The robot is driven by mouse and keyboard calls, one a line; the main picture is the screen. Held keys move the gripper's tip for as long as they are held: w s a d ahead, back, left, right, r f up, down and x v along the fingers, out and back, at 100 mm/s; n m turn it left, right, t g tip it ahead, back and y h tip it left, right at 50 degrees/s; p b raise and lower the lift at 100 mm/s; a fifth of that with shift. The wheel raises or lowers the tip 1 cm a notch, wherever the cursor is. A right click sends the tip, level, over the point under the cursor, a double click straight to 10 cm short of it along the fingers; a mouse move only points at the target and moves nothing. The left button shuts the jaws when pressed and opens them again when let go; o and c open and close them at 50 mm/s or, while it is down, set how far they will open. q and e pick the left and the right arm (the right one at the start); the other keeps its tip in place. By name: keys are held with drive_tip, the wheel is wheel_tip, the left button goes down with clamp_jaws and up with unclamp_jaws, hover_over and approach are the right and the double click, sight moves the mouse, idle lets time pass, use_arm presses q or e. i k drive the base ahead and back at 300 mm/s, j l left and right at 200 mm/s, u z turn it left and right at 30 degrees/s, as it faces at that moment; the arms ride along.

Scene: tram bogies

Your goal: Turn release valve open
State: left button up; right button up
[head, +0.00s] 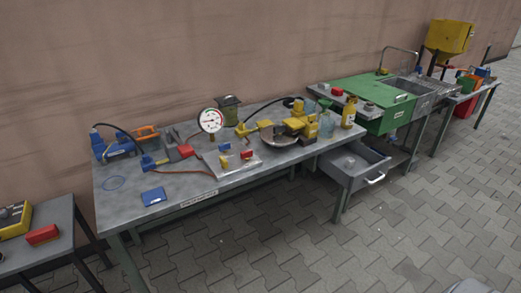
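A grey workbench (230,186) stands against the wall. On it is a round white pressure gauge (211,120) with a red rim. A blue device (115,149) with a black hose is at the left end. The release valve cannot be picked out for certain at this size. Neither gripper is in view.
A blue box (154,196) lies near the bench's front edge. An open grey drawer (354,163) sticks out below the right end. A green-topped sink unit (365,95) stands further right. A small table (41,222) is at the left. The paved floor in front is clear.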

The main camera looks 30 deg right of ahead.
sight(245, 155)
drive_tip(key=i+l+z, duration=0.1)
drive_tip(key=l, duration=0.35)
drive_tip(key=i+l+z, duration=0.1)
drive_tip(key=i+l, duration=0.25)
drive_tip(key=i+l+z, duration=0.15)
drive_tip(key=l, duration=0.35)
drive_tip(key=i, duration=0.05)
